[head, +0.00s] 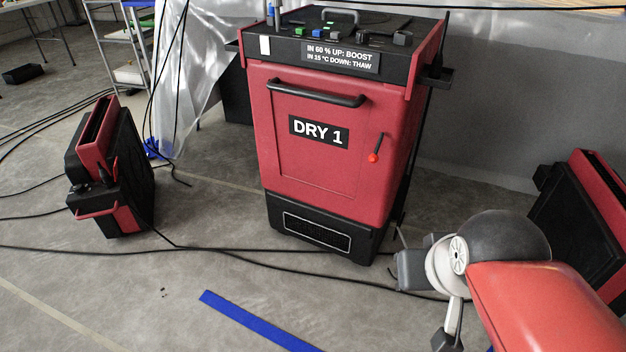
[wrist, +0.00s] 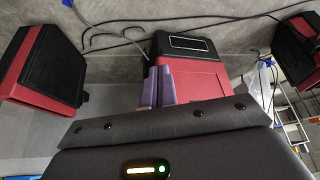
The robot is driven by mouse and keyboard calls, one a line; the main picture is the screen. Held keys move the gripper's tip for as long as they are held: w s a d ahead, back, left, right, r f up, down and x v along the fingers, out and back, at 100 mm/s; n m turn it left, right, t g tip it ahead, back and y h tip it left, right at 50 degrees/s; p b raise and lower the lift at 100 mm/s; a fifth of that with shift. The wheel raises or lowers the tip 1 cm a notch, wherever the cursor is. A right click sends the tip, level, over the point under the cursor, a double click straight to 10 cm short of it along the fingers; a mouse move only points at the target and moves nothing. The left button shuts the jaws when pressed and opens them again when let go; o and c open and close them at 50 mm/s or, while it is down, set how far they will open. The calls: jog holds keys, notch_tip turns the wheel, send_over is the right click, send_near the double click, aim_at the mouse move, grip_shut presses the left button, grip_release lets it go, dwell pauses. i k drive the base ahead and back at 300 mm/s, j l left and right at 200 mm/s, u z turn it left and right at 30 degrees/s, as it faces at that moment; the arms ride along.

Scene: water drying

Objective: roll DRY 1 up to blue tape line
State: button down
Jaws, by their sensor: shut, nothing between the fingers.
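DRY 1 (head: 318,165) is a red and black cabinet standing upright on the floor in the middle of the head view. A black bar handle (head: 318,93) crosses its upper front, and a small lever with a red knob (head: 373,157) is at the right of the door.
Smaller red and black units stand at left (head: 107,165) and right (head: 585,225). Black cables (head: 232,254) cross the floor around DRY 1's base and toward the tape. Plastic sheeting (head: 195,65) hangs behind, and a shelf rack (head: 122,45) stands at the back left.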

aim_at(320, 108)
jog(key=i+j+u, duration=0.25)
jog(key=i+j, duration=0.15)
jog(key=i+j+u, duration=0.3)
jog(key=i, duration=0.1)
